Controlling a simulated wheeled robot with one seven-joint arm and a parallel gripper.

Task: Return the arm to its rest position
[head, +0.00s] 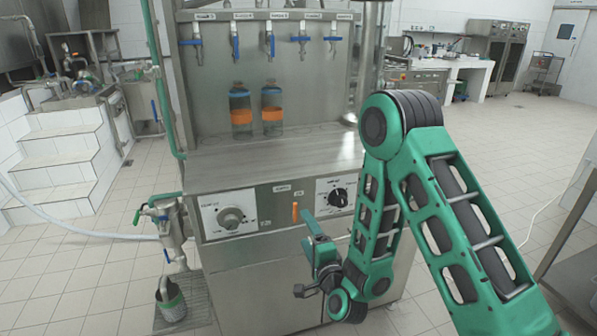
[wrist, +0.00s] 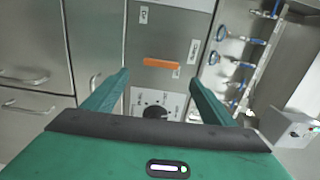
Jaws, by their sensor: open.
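My arm (head: 375,215) is bent at a raised elbow on the right of the head view, its forearm hanging down in front of the filler machine (head: 275,160). My gripper (head: 310,238) is low at the machine's front, just right of and below the orange lever (head: 295,212). In the wrist view my gripper (wrist: 158,78) has its two teal fingers spread, with nothing between them. The orange lever (wrist: 161,63) lies just beyond the fingertips there, seemingly apart from them. In the head view the fingers are small and partly overlap.
Two bottles with orange bands (head: 241,110) (head: 272,108) stand on the machine's shelf below the blue-handled taps (head: 270,40). A black dial (head: 337,197) is right of the lever. A metal table (head: 575,260) edges the right; tiled floor is clear between.

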